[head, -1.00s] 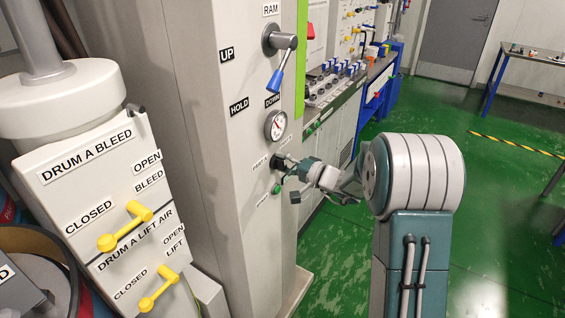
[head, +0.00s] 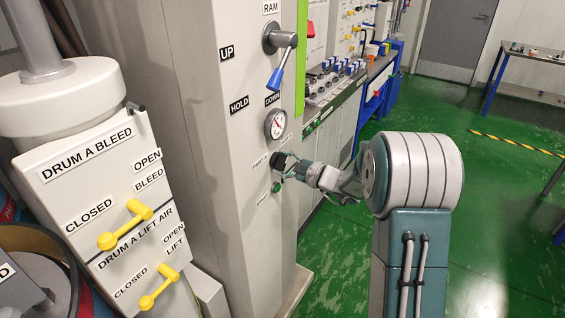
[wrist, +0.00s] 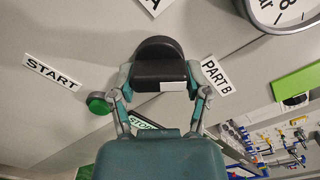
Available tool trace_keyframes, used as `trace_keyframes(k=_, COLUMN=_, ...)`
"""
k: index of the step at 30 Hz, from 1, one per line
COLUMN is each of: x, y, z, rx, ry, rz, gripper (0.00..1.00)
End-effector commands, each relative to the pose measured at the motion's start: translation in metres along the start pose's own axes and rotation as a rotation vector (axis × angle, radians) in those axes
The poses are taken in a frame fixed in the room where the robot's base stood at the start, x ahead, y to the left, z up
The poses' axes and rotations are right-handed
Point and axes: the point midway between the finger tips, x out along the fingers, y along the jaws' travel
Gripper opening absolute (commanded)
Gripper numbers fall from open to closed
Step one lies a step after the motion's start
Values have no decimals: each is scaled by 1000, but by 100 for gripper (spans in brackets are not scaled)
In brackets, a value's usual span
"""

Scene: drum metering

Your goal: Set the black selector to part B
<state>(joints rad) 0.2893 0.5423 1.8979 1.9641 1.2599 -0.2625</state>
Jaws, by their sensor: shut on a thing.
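The black selector (wrist: 158,62) is on the grey column face in the wrist view, beside the PART B label (wrist: 217,77) on its right. A partly cut-off label (wrist: 153,4) lies above it. My gripper (wrist: 160,88) has a finger on each side of the selector's knob and is shut on it. A light mark shows at the knob's lower right edge. In the head view the selector (head: 279,160) shows small and dark beside my gripper (head: 288,171), below the gauge. Its exact pointing is hard to tell there.
A green START button (wrist: 98,103) sits just left of my gripper, and a STOP label (wrist: 146,122) is partly hidden behind it. The pressure gauge (head: 275,124) and the blue-handled RAM lever (head: 281,70) are above.

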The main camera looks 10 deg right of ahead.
Motion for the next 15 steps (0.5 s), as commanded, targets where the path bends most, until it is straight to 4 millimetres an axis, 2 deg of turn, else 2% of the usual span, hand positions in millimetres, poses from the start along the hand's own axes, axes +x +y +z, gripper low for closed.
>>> trace_keyframes(k=6, x=0, y=5, z=-3, rx=96, ry=9, rz=6, gripper=15)
trace_keyframes(k=15, x=0, y=6, z=-3, rx=137, ry=9, rz=7, gripper=15)
